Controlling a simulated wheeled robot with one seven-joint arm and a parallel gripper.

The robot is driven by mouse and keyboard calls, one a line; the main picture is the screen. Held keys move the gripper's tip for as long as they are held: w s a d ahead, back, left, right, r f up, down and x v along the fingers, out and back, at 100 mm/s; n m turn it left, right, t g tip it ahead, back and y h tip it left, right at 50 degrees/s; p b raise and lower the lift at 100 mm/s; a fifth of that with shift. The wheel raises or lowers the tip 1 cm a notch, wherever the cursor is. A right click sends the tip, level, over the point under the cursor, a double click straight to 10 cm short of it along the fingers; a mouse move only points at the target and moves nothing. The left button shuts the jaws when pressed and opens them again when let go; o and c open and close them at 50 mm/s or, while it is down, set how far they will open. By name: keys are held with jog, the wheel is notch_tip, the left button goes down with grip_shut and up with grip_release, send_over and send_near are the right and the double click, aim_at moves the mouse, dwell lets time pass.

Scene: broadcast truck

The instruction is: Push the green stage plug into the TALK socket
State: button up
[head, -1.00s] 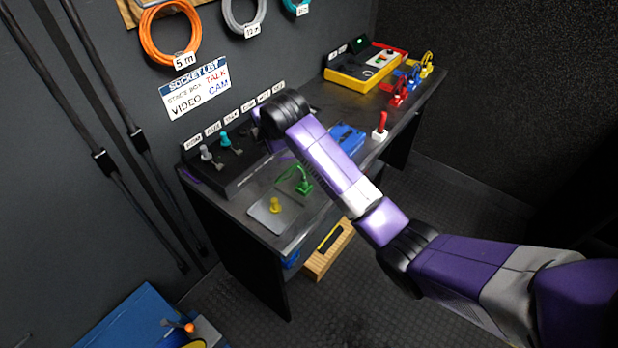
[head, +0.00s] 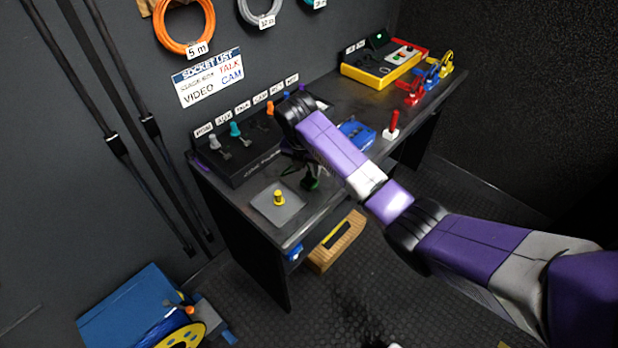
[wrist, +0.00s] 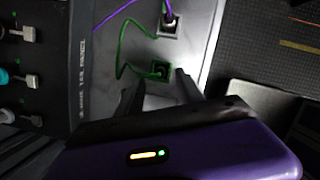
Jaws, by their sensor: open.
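The green plug (head: 311,183) stands on the dark bench in front of the socket box, darker now under my arm. In the wrist view the green plug (wrist: 160,70), with its looping green cable, sits just beyond and between my fingertips. My gripper (wrist: 157,82) is open, with a finger on either side of the near space; contact with the plug cannot be seen. In the head view my gripper is mostly hidden by my forearm.
Grey (head: 214,141), teal (head: 235,129) and orange (head: 270,108) plugs stand along the box. A yellow plug (head: 279,198) stands on a grey plate (head: 266,213) at the front left. A blue box (head: 356,134) and red-topped white switch (head: 391,127) stand to the right.

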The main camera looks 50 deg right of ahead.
aim_at(308, 173)
jog(key=shift+x, duration=1.8)
grip_shut()
jog(key=shift+r, duration=0.1)
